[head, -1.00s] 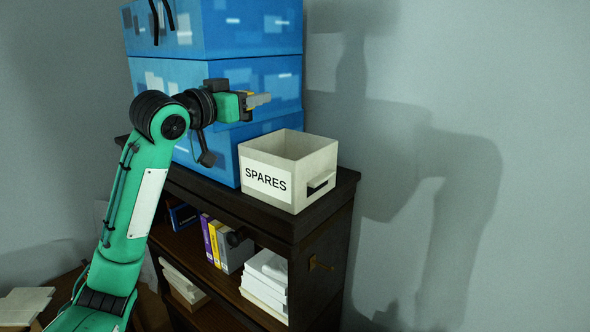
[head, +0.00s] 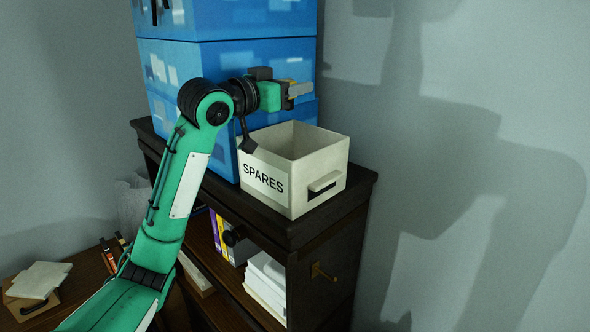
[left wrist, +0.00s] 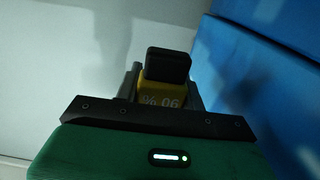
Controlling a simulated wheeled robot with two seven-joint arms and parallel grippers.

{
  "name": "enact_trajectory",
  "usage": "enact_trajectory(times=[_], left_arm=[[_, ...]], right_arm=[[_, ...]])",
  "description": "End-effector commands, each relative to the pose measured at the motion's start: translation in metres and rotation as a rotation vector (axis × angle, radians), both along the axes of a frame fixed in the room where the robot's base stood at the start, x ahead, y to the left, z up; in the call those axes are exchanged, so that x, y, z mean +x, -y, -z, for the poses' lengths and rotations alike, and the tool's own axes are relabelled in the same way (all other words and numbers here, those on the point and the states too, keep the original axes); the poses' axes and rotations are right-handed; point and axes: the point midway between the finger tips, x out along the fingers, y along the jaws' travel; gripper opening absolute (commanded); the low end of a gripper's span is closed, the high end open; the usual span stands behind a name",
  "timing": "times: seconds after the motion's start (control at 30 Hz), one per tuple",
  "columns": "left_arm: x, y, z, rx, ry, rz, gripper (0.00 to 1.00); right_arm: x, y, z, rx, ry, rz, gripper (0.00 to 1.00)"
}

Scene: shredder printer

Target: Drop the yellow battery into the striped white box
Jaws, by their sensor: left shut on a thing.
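The white box (head: 317,187) stands on top of the dark shelf unit, with a "SPARES" label on its front and a handle slot in its right side; I see no stripes on it. Its top is open. My left gripper (head: 299,90) is above the box, towards its back, and apart from it. It is shut on the yellow battery, of which a little yellow (head: 292,83) shows between the fingers. In the left wrist view the battery (left wrist: 160,95) is yellow with a black end and pale print, between the fingers. My right gripper is not in view.
Blue boxes (head: 240,60) are stacked close behind and left of the white box. The dark shelf unit (head: 330,225) holds books and paper below. A grey wall is at the right. A wooden desk (head: 70,295) is at lower left.

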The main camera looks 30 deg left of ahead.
Motion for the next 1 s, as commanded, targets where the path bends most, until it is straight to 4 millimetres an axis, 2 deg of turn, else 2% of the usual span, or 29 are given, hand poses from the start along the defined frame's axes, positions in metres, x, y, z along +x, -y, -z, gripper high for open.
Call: enact_trajectory(times=[0.1, 0.23, 0.6, 0.63, 0.73, 0.77, 1.0], left_arm=[[0.0, 0.0, 0.015, 0.0, -0.002, 0.001, 0.17], [0.0, 0.0, 0.024, 0.0, -0.001, 0.0, 0.17], [0.0, 0.0, 0.029, 0.001, 0.001, -0.001, 0.17], [0.0, 0.0, 0.029, 0.001, 0.001, -0.001, 0.41], [0.0, 0.0, 0.029, 0.001, 0.001, -0.001, 0.61], [0.0, 0.0, 0.029, 0.001, 0.001, -0.001, 0.65], [0.0, 0.0, 0.029, 0.001, 0.0, -0.001, 0.65]], right_arm=[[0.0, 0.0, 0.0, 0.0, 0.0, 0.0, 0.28], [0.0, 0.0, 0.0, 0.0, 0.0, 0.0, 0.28], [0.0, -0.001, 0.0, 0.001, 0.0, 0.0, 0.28], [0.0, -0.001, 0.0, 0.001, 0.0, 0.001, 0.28], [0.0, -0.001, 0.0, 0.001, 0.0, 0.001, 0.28], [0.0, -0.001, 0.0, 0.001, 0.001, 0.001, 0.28], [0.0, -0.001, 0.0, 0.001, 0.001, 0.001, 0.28]])
